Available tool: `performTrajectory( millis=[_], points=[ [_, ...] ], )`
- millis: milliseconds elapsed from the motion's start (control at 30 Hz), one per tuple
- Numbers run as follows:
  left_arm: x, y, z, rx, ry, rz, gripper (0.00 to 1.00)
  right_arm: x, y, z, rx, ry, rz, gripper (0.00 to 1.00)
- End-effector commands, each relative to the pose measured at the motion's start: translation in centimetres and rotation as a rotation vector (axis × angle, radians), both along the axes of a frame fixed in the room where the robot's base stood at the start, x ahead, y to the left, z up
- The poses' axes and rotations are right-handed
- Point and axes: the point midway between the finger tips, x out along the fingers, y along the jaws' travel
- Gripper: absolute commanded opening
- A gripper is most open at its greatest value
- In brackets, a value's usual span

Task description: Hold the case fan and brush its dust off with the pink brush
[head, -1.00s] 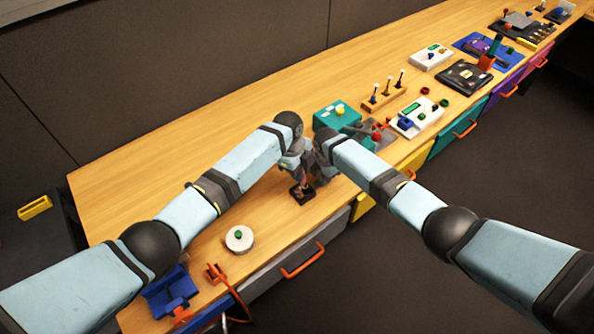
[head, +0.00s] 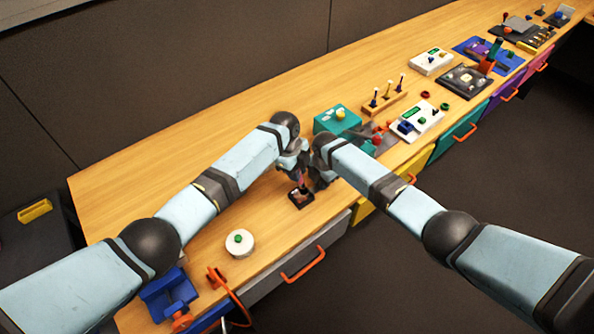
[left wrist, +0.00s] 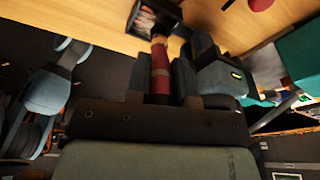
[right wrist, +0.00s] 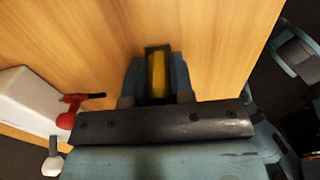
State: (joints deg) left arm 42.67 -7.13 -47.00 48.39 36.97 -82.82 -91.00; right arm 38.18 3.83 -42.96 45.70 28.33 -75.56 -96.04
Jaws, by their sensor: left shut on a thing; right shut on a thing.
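My left gripper (left wrist: 160,82) is shut on the pink brush, whose dark red-pink handle (left wrist: 160,65) stands between its fingers in the left wrist view. The brush's far end points at the case fan (left wrist: 152,20), a dark square frame with brownish-pink inside. The fan (head: 300,196) also shows in the head view, low over the table below the grippers. Whether the bristles touch the fan is hard to tell.
A white round piece with a green knob (head: 239,242) and a blue holder (head: 168,295) are nearer. Bare table lies behind my left arm.

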Motion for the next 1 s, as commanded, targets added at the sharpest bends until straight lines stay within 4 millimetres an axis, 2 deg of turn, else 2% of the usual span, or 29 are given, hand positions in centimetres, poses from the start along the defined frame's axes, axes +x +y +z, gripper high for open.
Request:
performTrajectory(
  millis=[33,233,567,1000],
  points=[
    [0.2,-0.7,0.6,-0.014,-0.01,-0.005,0.0,-0.4,0.8,-0.2,0.004,0.003,0.009,0.0],
    [1.0,-0.4,0.5,-0.015,-0.011,-0.007,0.0,-0.4,0.7,-0.2,0.003,0.003,0.009,0.0],
    [0.9,-0.2,0.3,-0.012,-0.007,-0.007,0.0,-0.3,0.6,-0.2,0.002,0.002,0.007,0.0],
    [0.2,1.7,-0.1,-0.006,-0.004,-0.004,0.0,-0.1,0.2,-0.1,-0.001,0.001,0.002,0.0]
  ],
)
